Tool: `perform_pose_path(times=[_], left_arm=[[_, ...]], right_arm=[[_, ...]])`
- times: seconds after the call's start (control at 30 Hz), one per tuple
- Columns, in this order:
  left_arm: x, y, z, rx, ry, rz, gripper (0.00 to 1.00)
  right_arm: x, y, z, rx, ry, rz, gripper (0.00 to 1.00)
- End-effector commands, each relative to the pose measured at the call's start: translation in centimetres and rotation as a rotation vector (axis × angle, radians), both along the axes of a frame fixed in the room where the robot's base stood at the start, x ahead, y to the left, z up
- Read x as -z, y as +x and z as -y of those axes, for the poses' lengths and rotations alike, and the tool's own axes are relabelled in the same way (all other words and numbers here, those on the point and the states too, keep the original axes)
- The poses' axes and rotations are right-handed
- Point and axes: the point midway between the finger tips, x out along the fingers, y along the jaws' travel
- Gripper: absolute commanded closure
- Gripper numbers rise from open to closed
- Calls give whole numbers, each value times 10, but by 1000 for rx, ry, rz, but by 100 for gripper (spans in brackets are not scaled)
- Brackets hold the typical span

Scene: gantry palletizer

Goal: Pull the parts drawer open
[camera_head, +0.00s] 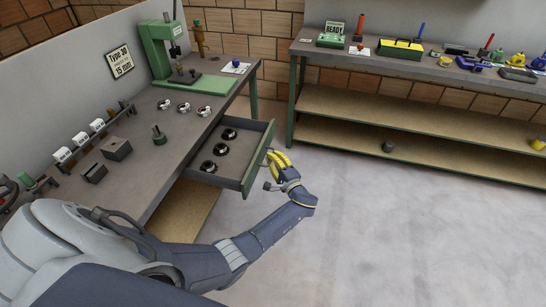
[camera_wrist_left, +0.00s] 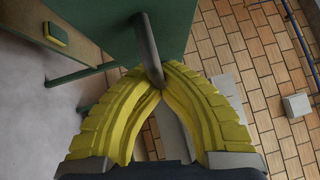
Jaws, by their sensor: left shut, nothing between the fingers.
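The parts drawer (camera_head: 232,178) stands pulled out from under the left workbench, with several dark round parts (camera_head: 221,149) inside. Its green front faces right in the head view and fills the upper middle of the left wrist view (camera_wrist_left: 105,22). My left gripper (camera_head: 270,153) is at the drawer front, with yellow fingers. In the left wrist view the fingertips (camera_wrist_left: 156,88) meet at the dark handle bar (camera_wrist_left: 148,45). The bar's near end overlaps the tips; I cannot tell whether they touch it. My right gripper is not in view.
The left workbench (camera_head: 140,180) carries a green press (camera_head: 160,55), round parts and small blocks. A second bench (camera_head: 330,53) with tools and a lower shelf stands along the back wall. The grey floor (camera_head: 400,220) right of my arm is clear.

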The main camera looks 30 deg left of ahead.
Motion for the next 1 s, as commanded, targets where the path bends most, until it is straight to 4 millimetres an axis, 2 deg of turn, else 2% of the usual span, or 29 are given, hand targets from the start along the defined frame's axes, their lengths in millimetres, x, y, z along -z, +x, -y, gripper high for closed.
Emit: perform_pose_path(times=[0.03, 0.3, 0.67, 0.77, 1.0], left_arm=[[0, -1, 0, -1, 2, -1, 100], [0, 0, 0, 0, 1, -1, 68], [1, -3, 4, 1, -1, -1, 68], [3, -8, 13, 1, -1, -2, 68], [8, -29, 49, 1, -2, -1, 68]], right_arm=[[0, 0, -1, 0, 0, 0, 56], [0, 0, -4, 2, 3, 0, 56], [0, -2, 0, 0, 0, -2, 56], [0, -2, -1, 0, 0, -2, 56], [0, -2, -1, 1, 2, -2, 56]])
